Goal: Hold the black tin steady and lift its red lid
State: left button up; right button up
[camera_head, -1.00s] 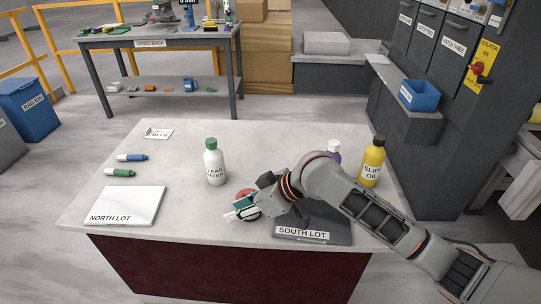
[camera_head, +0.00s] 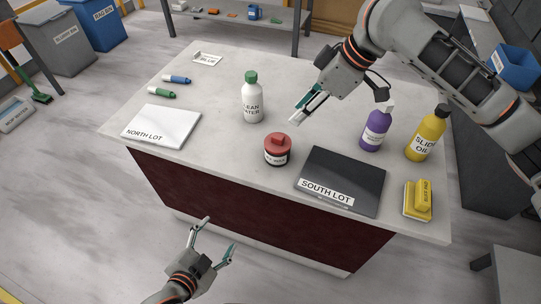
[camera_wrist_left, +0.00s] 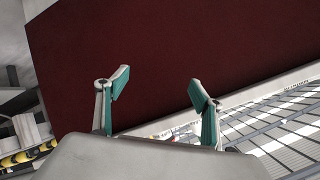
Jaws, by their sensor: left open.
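The black tin (camera_head: 277,159) stands upright on the stone slab near its front edge, with its red lid (camera_head: 278,141) seated on top. My left gripper (camera_head: 219,234) is open and empty, in front of the slab's dark red front and apart from the tin. In the left wrist view its fingers (camera_wrist_left: 159,86) are spread with nothing between them, facing the dark red panel; the tin is not in that view. My right gripper (camera_head: 297,116) is above the slab, behind and slightly right of the tin, apart from it. Its fingers show nearly edge-on, so their opening is unclear.
A white bottle (camera_head: 253,104) stands behind the tin. The black South Lot plate (camera_head: 350,172) lies close right, with purple (camera_head: 375,130) and yellow (camera_head: 425,138) bottles beyond and a yellow block (camera_head: 418,200). The white North Lot plate (camera_head: 160,125) lies left. Bare slab separates it from the tin.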

pick_arm(q)
jog(key=w+d+r+m+t+h, duration=0.1)
jog(key=w+d+r+m+t, duration=0.1)
jog(key=w+d+r+m, duration=0.7)
jog(key=m+t+h, duration=0.3)
jog(key=m, duration=1.6)
send_near(272, 158)
jog(key=w+d, duration=0.2)
jog(key=w, duration=0.1)
jog(key=shift+r, duration=0.25)
jog(key=shift+w+a+f+m, duration=0.2)
jog(key=shift+w+m, duration=0.25)
jog(key=shift+m, duration=0.65)
jog(key=shift+w+d, duration=0.1)
jog(key=shift+w, duration=0.2)
jog(key=x, duration=0.7)
jog(key=shift+w+d, duration=0.1)
jog(key=c, duration=1.7)
